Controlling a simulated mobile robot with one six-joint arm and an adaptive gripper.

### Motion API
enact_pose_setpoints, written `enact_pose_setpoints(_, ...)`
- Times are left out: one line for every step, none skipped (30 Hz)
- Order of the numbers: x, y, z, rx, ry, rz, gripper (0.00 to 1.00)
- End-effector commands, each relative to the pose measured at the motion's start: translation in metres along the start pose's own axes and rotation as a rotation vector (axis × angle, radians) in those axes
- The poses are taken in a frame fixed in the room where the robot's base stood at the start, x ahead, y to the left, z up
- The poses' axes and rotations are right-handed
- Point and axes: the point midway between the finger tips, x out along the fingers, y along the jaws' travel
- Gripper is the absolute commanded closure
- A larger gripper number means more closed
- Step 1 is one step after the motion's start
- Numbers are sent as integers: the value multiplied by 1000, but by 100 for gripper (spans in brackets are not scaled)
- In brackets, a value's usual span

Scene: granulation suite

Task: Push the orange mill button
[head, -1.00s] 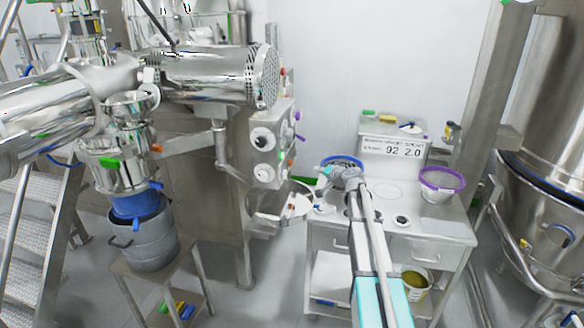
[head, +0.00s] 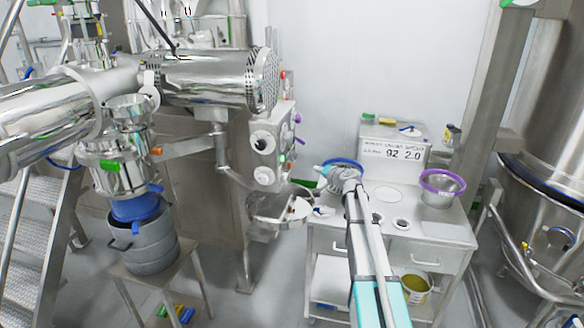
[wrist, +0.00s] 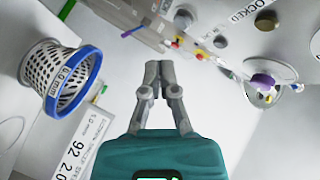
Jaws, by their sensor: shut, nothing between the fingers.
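The mill's control panel (head: 264,147) is on the left machine in the head view, with black knobs and small coloured buttons on its side. In the wrist view, small red, orange and yellow parts (wrist: 199,55) show on a grey panel at upper right; I cannot tell which is the orange mill button. My gripper (wrist: 160,68) is shut and empty, its fingertips apart from that panel. In the head view its teal body (head: 323,170) is partly hidden by my wrist, to the right of the control panel.
A perforated basket with a blue rim (wrist: 74,80) is close at left in the wrist view. A trolley (head: 440,228) with a purple-rimmed sieve (head: 441,184) stands at right. A metal discharge bowl (head: 272,208) juts out below the panel. A grey bucket (head: 143,243) stands at left.

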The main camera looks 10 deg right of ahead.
Motion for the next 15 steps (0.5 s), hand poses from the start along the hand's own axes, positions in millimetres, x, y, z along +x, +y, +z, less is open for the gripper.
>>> enact_pose_setpoints(4,-3,2,0,0,-1,100)
enact_pose_setpoints(6,-4,4,0,0,-1,100)
enact_pose_setpoints(8,-6,6,0,0,-1,100)
enact_pose_setpoints(10,-8,7,0,-1,-1,100)
enact_pose_setpoints(13,-9,9,0,-1,-1,100)
enact_pose_setpoints(16,-11,11,-1,-1,-1,100)
enact_pose_setpoints(18,-13,13,-1,-1,-1,100)
enact_pose_setpoints(20,-15,14,-1,-1,-1,100)
enact_pose_setpoints(23,-16,16,-1,0,0,100)
enact_pose_setpoints(25,-18,18,-1,0,0,100)
enact_pose_setpoints(27,-20,19,-1,0,0,100)
enact_pose_setpoints(30,-22,22,-1,-1,0,100)
enact_pose_setpoints(32,-23,23,-1,-1,-1,100)
enact_pose_setpoints(34,-25,25,-1,-1,-1,100)
enact_pose_setpoints(37,-27,27,-1,-1,-1,100)
